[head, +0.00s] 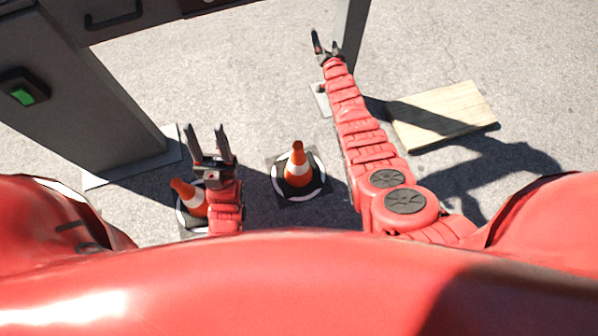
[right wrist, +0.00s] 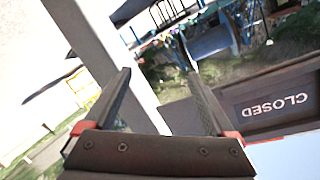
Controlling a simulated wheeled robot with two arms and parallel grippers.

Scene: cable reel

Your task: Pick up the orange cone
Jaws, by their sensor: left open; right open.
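Two orange cones with white bands and dark bases stand on the ground in the head view. One orange cone (head: 298,168) stands upright and fully in sight between my two arms. The other orange cone (head: 188,196) is partly hidden behind my left gripper and forearm. My left gripper (head: 207,130) is open and empty, its fingers pointing up in the picture, to the left of the uncovered cone. My right gripper (head: 325,42) is open and empty, far ahead of the cones near a grey post. In the right wrist view the right gripper (right wrist: 160,95) has nothing between its fingers.
A grey cabinet (head: 75,100) with a green switch (head: 23,97) stands at the left. A grey post (head: 350,35) rises near my right gripper. A wooden board (head: 445,112) lies at the right. A sign reading CLOSED (right wrist: 277,104) shows in the right wrist view. Pavement is open beyond the board.

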